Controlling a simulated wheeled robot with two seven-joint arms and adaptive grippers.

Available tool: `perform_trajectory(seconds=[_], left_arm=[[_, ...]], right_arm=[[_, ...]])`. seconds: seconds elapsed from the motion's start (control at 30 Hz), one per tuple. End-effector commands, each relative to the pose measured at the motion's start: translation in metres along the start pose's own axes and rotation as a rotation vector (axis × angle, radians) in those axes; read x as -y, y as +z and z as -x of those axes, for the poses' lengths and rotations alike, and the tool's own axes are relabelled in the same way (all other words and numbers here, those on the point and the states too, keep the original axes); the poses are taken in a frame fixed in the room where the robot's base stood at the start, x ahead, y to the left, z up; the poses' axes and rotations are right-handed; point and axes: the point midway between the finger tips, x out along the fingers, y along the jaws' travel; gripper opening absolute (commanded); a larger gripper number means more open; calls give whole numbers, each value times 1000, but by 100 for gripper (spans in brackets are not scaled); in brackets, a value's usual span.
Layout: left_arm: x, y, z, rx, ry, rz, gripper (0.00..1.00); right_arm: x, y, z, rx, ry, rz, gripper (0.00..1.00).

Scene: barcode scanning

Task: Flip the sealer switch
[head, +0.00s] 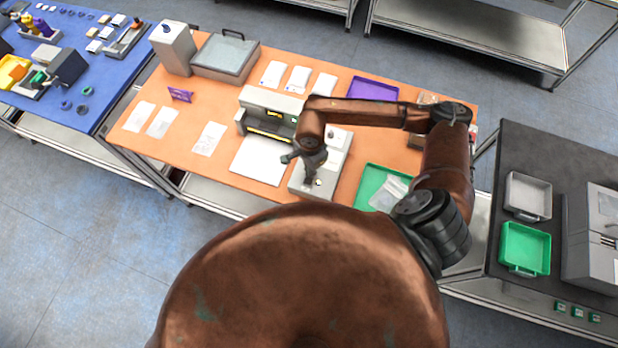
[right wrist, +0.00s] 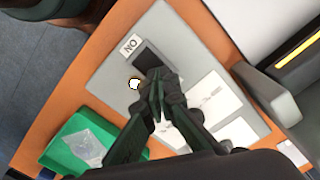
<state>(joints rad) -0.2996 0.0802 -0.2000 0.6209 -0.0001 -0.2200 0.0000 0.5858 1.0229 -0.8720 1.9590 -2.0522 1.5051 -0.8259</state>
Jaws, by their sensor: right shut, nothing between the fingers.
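A flat grey panel (head: 336,147) sits near the front of the orange table, under my right arm. In the right wrist view this panel (right wrist: 180,25) bears an "ON" label (right wrist: 130,45), a dark rectangular switch (right wrist: 148,58) and a small round white button (right wrist: 134,84). My right gripper (head: 312,180) points down over the front of the panel. In the right wrist view its closed fingertips (right wrist: 156,80) are beside the dark switch and hide part of it. I cannot tell whether they touch it. The gripper is shut and empty. My left gripper is not in view.
A grey machine (head: 272,100) with a yellow-lit slot stands left of the panel. A green tray (head: 370,180) holding clear bags lies to its right. A purple tray (head: 373,88) and white sheets lie behind. A dark side table (head: 540,150) stands at right.

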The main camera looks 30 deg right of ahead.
Motion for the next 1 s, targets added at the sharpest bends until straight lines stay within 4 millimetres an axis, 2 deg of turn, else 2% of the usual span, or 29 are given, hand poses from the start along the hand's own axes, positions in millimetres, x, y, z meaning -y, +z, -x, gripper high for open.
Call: perform_trajectory(seconds=[0.33,1.0], left_arm=[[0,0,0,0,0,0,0],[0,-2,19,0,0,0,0]], right_arm=[[0,0,3,0,0,0,0],[0,0,54,0,-1,1,0]])
